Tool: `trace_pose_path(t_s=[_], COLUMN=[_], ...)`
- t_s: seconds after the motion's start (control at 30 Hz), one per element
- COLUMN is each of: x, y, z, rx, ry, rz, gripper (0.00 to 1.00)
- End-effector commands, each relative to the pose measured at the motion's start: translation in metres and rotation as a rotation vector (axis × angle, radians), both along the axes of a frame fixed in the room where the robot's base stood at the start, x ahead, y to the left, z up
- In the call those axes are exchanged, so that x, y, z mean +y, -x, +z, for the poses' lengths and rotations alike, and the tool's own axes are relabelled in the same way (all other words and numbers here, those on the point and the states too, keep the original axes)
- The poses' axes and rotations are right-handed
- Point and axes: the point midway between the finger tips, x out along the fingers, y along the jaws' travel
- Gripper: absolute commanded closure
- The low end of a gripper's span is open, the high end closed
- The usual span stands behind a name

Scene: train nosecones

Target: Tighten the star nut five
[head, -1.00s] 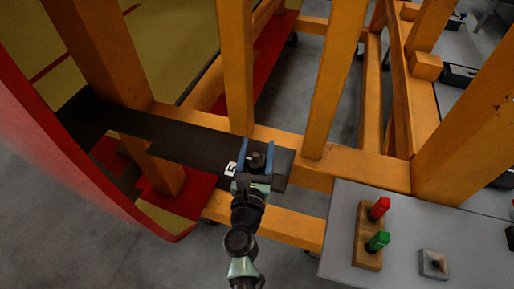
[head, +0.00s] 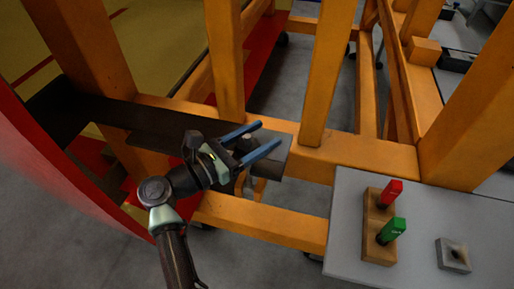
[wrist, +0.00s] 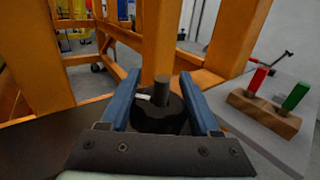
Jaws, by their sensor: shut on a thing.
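The star nut (wrist: 160,118) is a dark, lobed knob with a threaded stud rising from its middle and a small white mark on top. It sits between the two blue fingers of my gripper (wrist: 159,76), which is shut on it. In the head view my gripper (head: 269,133) is at the right end of a dark flat bar (head: 170,128), its fingers pointing up and right. The nut is mostly hidden there by the fingers and wrist, and no number label shows.
Orange beams (head: 312,85) stand close around the bar. A red curved shell (head: 70,190) is at left. A grey table (head: 345,220) at lower right holds a wooden block (head: 378,250) with a red handle (head: 391,193) and a green handle (head: 391,231), and a small metal square (head: 453,256).

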Motion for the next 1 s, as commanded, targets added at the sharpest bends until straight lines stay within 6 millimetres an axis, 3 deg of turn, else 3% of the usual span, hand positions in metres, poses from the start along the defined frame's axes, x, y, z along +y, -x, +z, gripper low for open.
trace_pose_path(t_s=[0.03, 0.17, 1.0], x=[0.001, -0.001, -0.007], y=[-0.001, 0.002, 0.018], z=[-0.009, -0.010, -0.006], rx=[-0.005, -0.004, 0.000], ry=[-0.003, -0.002, 0.000], rz=[-0.033, -0.124, -0.651], gripper=[0.93, 0.93, 0.93])
